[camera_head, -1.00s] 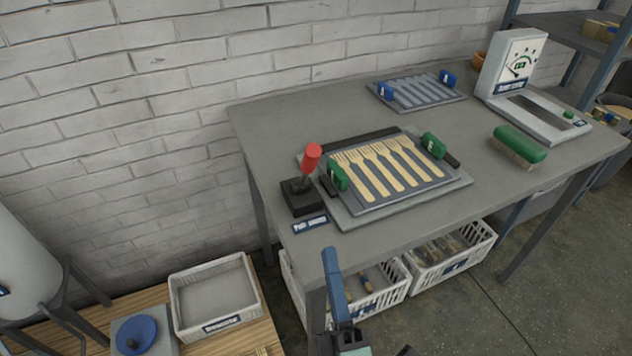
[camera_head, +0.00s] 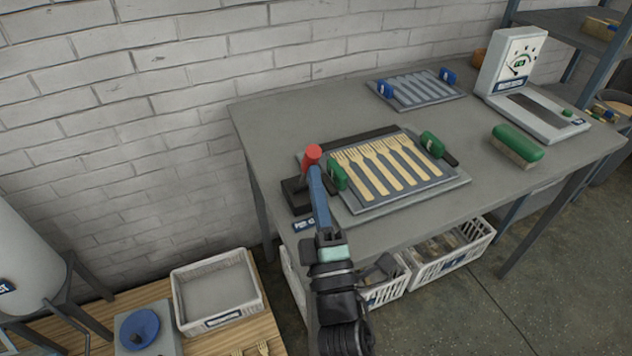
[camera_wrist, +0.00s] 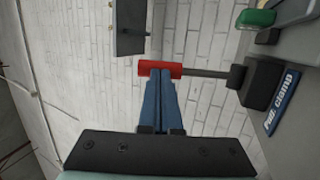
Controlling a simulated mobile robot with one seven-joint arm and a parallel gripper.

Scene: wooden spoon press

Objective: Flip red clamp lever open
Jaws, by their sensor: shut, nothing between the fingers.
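The red clamp lever (camera_head: 312,152) stands up from its black base (camera_head: 294,195) at the left end of the grey table. In the wrist view its red grip (camera_wrist: 160,69) lies across the tips of my gripper, with a dark shaft leading right to the black base (camera_wrist: 262,83). My gripper (camera_head: 315,172) has its blue fingers together and empty. It also shows in the wrist view (camera_wrist: 162,75), its fingertips at or very close to the red grip; I cannot tell if they touch. The fingers partly hide the base and its label in the head view.
A plate of wooden forks (camera_head: 370,203) with green handles sits right of the lever. A blue-handled plate (camera_head: 428,98), a scale (camera_head: 540,118) and a green brush (camera_head: 518,142) are farther right. White crates (camera_head: 450,262) stand under the table.

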